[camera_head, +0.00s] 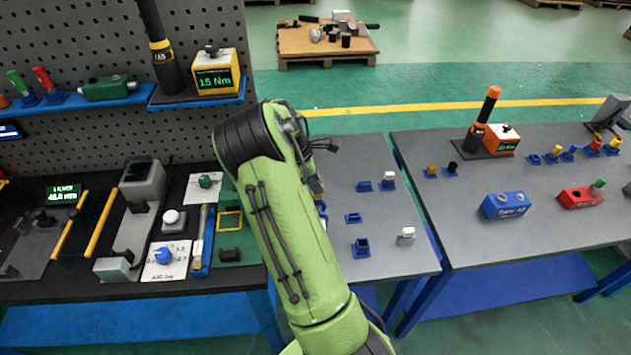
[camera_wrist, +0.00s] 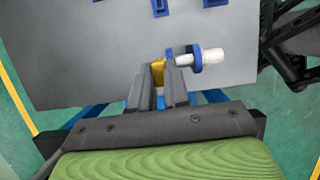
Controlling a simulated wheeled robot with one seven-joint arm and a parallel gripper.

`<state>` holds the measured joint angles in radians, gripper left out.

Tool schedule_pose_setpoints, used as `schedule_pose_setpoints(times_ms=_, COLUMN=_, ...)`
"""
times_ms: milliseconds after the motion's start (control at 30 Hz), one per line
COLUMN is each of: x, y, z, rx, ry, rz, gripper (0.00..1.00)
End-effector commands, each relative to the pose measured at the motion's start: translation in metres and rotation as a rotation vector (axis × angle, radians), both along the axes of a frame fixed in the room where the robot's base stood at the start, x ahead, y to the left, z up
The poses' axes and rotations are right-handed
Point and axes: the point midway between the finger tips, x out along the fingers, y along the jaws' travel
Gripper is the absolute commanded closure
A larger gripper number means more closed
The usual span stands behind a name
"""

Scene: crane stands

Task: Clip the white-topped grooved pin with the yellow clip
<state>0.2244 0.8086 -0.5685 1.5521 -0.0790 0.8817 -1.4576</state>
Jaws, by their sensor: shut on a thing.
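My gripper (camera_wrist: 166,82) is shut on the yellow clip (camera_wrist: 158,71), and a small part of the clip shows between the fingers in the wrist view. A white-topped pin (camera_wrist: 210,56) with a blue collar or holder shows just right of and beyond the fingertips. A fingertip hides part of the pin's lower end, so I cannot tell whether the clip touches it. In the head view, a white-topped piece (camera_head: 388,178) stands in a blue holder, and another white piece (camera_head: 407,234) stands nearer. My arm hides the gripper there; the groove is too small to see.
Empty blue holders (camera_head: 361,250) stand on the grey table (camera_head: 410,262). A second table (camera_head: 465,190) on the right carries a blue block (camera_head: 506,205) and a red block (camera_head: 580,197). The left bench (camera_head: 60,298) is crowded with fixtures. A pallet (camera_head: 325,42) lies farther back.

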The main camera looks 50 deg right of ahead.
Motion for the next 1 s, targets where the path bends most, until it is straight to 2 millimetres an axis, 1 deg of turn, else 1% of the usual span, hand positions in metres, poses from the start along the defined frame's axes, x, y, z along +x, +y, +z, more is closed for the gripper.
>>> schedule_pose_setpoints(times_ms=867, x=0.000, y=0.000, z=-0.020, rx=0.001, ry=0.001, rz=0.000, gripper=1.00)
schedule_pose_setpoints(times_ms=900, x=0.000, y=0.000, z=-0.019, rx=0.000, ry=0.000, rz=0.000, gripper=0.78)
schedule_pose_setpoints(times_ms=1000, x=0.000, y=0.000, z=-0.019, rx=0.000, ry=0.000, rz=0.000, gripper=0.63)
